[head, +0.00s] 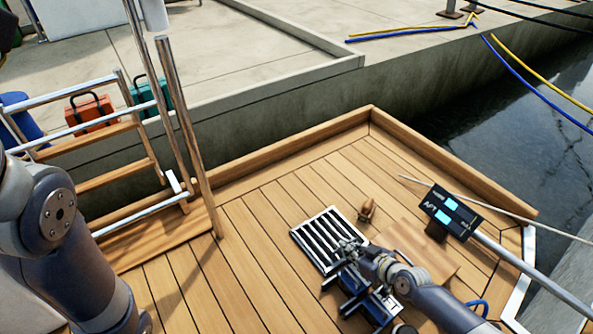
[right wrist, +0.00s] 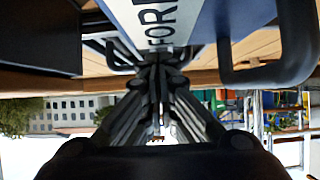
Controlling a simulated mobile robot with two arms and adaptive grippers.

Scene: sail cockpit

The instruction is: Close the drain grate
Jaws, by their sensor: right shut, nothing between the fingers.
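The drain grate (head: 318,236), a pale metal frame with dark slots, is on the wooden deck in the middle of the head view. Its near right part is covered by my right gripper (head: 347,248), so I cannot tell whether it lies flush or stands slightly raised. The right gripper is shut and empty, with its tips over or at the grate's right edge; contact is not clear. In the right wrist view the shut fingers (right wrist: 157,95) meet in the middle, and the grate is not recognisable. My left arm shows at the left, but its gripper is outside the view.
A small wooden block-like item (head: 367,209) stands just beyond the grate. A display (head: 450,211) on a pole is to the right. Steps with a rail (head: 120,180) rise at the left. The deck edge and water (head: 530,110) lie beyond; deck left of the grate is clear.

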